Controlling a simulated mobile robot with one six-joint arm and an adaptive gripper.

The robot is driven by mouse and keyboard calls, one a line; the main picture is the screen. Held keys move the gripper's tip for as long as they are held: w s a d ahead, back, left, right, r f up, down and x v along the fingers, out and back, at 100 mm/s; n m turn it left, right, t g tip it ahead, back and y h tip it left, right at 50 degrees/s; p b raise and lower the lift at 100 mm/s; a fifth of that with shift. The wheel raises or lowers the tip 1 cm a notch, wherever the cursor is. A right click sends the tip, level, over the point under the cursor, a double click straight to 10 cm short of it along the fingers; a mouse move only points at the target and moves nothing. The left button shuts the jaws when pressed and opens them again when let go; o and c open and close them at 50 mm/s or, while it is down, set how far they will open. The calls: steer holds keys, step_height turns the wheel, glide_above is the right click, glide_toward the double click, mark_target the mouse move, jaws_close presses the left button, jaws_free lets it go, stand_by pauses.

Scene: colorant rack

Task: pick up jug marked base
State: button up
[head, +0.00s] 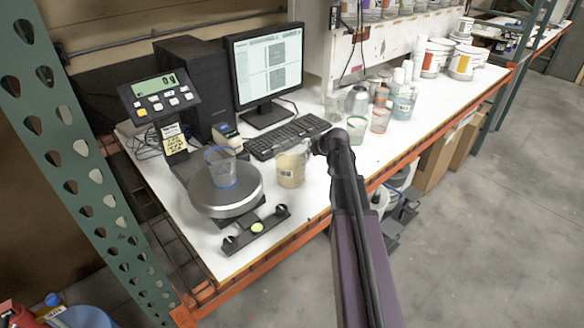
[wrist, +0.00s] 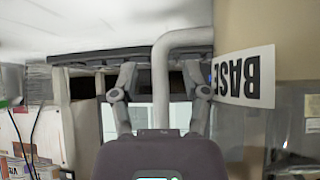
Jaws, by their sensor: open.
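A scale (head: 224,197) with a clear cup (head: 220,166) on it stands left of the jug. A keyboard (head: 288,135) and monitor (head: 266,70) are behind. Several cups and a blue-filled jug (head: 403,103) stand to the right. The bench's orange front edge (head: 283,240) is close.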

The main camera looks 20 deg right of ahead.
steer(key=shift+w+a+f, duration=0.1)
steer(key=shift+w+f, duration=0.1)
stand_by(0.5)
jaws_close()
